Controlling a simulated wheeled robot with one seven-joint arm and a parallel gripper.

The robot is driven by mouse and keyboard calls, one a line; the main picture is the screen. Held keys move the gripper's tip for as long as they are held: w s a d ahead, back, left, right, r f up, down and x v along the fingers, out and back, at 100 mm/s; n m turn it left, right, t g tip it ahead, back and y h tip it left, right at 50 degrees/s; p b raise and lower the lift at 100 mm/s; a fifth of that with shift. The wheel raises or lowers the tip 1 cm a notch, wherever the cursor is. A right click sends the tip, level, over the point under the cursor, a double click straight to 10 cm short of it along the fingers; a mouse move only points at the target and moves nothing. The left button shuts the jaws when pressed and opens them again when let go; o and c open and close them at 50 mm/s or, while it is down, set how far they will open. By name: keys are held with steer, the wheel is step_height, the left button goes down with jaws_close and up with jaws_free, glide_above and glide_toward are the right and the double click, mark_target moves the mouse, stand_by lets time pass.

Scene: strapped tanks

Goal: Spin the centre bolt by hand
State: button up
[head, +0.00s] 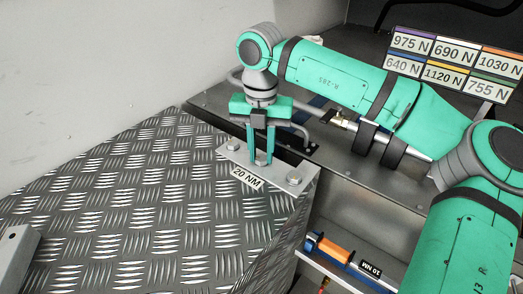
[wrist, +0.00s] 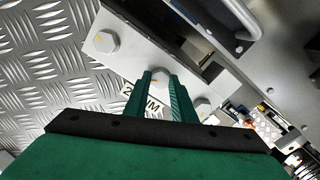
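A grey metal plate (head: 313,172) sits at the edge of the tread-plate floor, with hex bolts in a row and a label (head: 247,177) reading 20 NM. The centre bolt (head: 262,160) shows low between the fingers of my gripper (head: 262,157). In the wrist view, the centre bolt (wrist: 160,76) shows at the tips of my gripper (wrist: 160,76), partly hidden by them. The fingers are apart, one on each side of the bolt head; I cannot tell whether they touch it. The outer bolts stand clear, one at the right (head: 294,178), the other at the upper left in the wrist view (wrist: 106,42).
Tread plate (head: 130,200) covers the left. A recess at lower right holds an orange-and-blue tool (head: 330,246) beside a 10 NM label (head: 371,269). Behind my arm are grey pipework and straps, and a board of force labels (head: 450,62). A pale wall rises at left.

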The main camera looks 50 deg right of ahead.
steer(key=shift+n, duration=0.4)
steer(key=n, duration=0.3)
steer(key=shift+n, duration=0.4)
steer(key=n, duration=0.4)
steer(key=shift+w, duration=0.1)
steer(key=n, duration=0.3)
steer(key=shift+d, duration=0.1)
steer(key=n, duration=0.3)
steer(key=shift+n, duration=1.8)
steer(key=o, duration=1.1)
steer(key=shift+c, duration=0.2)
